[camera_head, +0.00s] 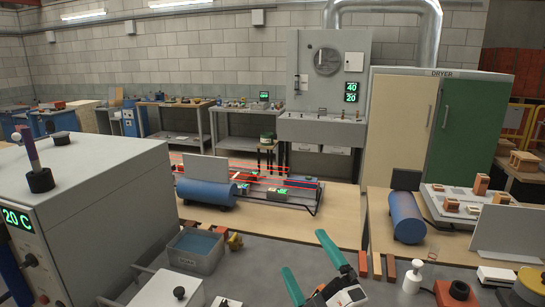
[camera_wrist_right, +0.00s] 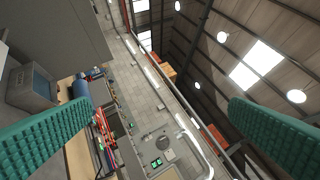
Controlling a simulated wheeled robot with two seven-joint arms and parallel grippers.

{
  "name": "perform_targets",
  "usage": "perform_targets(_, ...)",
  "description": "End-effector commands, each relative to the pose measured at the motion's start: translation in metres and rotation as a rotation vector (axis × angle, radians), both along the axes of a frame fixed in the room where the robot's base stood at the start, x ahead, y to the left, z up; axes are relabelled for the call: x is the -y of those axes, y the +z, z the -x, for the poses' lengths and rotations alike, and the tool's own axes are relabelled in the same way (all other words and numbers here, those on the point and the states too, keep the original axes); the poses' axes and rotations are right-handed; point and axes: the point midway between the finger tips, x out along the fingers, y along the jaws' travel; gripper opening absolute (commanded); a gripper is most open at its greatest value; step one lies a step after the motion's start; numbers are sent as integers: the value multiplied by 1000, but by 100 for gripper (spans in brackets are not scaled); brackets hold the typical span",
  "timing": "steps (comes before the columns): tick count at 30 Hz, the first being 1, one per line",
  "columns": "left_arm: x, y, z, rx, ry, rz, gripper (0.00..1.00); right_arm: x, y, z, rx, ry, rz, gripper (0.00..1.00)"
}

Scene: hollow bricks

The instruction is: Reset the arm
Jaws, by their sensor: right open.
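My right gripper (camera_head: 312,272) shows at the bottom centre of the head view, above the grey work surface. Its two green fingers are spread wide apart with nothing between them. In the right wrist view, the green ribbed fingers (camera_wrist_right: 160,138) stand at the left and right, and the camera looks past them to the wall and ceiling. My left gripper is in neither view.
A grey box with a 20 C display (camera_head: 85,210) fills the left. A grey bin (camera_head: 196,250) stands on the surface. Blue cylinders (camera_head: 207,192) lie behind.

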Motion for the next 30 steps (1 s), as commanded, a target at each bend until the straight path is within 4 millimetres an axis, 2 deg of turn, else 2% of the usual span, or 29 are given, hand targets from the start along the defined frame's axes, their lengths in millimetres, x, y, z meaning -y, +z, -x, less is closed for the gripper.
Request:
perform_targets(1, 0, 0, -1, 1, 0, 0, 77, 24, -34, 0, -180, -69, -99, 100)
perform_targets(4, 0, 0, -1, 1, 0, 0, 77, 63, -99, 12, -503, -198, -264, 100)
perform_targets(6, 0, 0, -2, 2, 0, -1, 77, 85, -144, 32, -712, -287, -365, 100)
perform_targets(9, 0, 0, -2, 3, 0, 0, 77, 108, -197, 71, -976, -403, -478, 100)
perform_targets(12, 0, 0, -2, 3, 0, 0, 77, 122, -234, 109, -1173, -496, -554, 100)
perform_targets(18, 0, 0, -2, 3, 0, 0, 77, 136, -277, 177, -1458, -639, -647, 100)
perform_targets(26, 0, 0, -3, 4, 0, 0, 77, 145, -303, 255, -1738, -793, -717, 100)
perform_targets(27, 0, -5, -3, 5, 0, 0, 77, 144, -322, 246, -1733, -790, -711, 100)
perform_targets(30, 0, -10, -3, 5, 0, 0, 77, 142, -354, 239, -1739, -792, -704, 100)
